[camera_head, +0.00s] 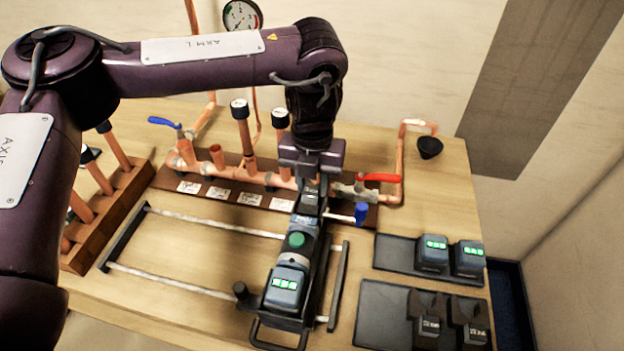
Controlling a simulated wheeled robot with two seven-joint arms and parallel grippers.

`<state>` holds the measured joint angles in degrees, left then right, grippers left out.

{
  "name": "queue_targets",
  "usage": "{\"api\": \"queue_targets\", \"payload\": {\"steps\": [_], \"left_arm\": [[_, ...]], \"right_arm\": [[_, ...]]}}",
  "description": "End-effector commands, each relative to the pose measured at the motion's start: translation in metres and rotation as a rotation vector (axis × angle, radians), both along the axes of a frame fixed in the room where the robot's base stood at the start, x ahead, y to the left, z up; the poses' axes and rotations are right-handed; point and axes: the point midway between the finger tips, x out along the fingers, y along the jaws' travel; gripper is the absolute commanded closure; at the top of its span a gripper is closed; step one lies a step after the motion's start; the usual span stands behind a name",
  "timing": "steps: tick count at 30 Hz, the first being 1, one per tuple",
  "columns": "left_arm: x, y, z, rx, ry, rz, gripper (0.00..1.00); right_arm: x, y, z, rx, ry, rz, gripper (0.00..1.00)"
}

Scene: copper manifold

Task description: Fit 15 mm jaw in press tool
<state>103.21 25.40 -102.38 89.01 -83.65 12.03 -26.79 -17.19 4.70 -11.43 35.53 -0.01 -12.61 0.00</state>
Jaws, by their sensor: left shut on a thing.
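The press tool (297,250) lies in a black cradle, its green button facing up and its battery end towards the front of the bench. My left gripper (311,172) points down at the tool's far, head end. It is shut on what looks like a small jaw, mostly hidden by the fingers and the tool head. I cannot tell whether the jaw is seated in the head or just touching it. Two dark jaws with labels (429,325) stand on the front right tray (375,310), whose left part is bare. My right gripper is not in view.
The copper manifold (270,178) with a red-handled valve (380,178) stands close behind the gripper. Two batteries (433,252) sit on the back right tray (395,250). A wooden rack (120,205) of copper pipes is at left. Rails (190,290) flank clear bench left of the tool.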

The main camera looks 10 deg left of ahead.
Motion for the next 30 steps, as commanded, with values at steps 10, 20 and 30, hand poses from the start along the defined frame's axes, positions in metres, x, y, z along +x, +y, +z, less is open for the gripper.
{"api": "queue_targets", "payload": {"steps": [10,20,30], "left_arm": [[0.0005,-0.0003,-0.0004,-0.001,-0.002,0.000,0.70],[0.0002,-0.0001,-0.0012,0.000,-0.001,0.000,0.46],[-0.0002,0.0000,-0.0020,0.000,0.001,0.000,0.28]], "right_arm": [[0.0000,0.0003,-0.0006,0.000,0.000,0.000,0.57],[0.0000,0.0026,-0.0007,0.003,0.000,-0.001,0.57],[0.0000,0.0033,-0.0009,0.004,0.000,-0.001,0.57]]}}
